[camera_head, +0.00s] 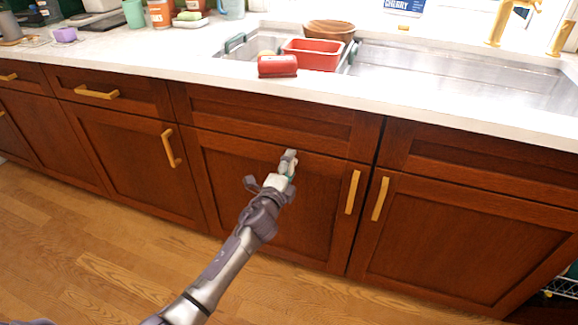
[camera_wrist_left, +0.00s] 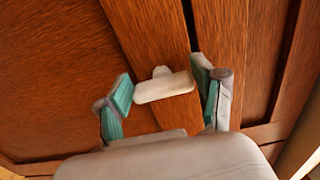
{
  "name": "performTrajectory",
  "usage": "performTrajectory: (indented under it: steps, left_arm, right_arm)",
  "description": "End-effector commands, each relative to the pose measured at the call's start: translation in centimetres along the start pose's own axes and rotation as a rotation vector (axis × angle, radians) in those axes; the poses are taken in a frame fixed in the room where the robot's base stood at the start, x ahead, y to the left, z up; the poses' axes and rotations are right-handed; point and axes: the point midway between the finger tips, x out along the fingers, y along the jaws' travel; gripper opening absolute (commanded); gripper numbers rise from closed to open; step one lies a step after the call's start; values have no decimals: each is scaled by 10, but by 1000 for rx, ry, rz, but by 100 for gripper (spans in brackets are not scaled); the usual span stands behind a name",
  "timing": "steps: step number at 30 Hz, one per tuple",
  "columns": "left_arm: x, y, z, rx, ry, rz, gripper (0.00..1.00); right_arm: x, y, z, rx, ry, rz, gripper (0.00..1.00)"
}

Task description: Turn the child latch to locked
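The child latch (camera_wrist_left: 165,88) is a small pale bar with a rounded tab on its upper side, mounted on the brown wooden cabinet front (camera_head: 240,190). My left gripper (camera_head: 287,164) is at the upper part of a cabinet door under the sink. In the left wrist view my left gripper (camera_wrist_left: 163,78) is open, with one green-padded finger on each side of the bar. The bar's ends lie very near the fingers; I cannot tell whether they touch. In the head view the gripper hides most of the latch. My right gripper is not in view.
A brass handle (camera_head: 352,192) stands to the right of my left gripper, with another (camera_head: 379,198) beside it. The white counter (camera_head: 210,72) overhangs above, carrying a red object (camera_head: 277,66) near its edge. The wooden floor (camera_head: 100,265) in front is clear.

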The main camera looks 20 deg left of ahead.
Motion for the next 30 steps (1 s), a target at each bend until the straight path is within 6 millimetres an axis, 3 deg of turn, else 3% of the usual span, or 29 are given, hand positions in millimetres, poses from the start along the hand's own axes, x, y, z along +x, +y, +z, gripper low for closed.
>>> performTrajectory:
  steps: [3,14,17,30]
  left_arm:
    - [0,0,0,-1,0,0,88]
    - [-4,0,0,-3,0,-1,88]
    - [-17,0,0,-2,1,-1,88]
    - [-103,1,0,-4,0,1,88]
  right_arm:
    - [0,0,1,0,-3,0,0]
    - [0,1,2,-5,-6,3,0]
    - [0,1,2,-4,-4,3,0]
    - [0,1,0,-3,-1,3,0]
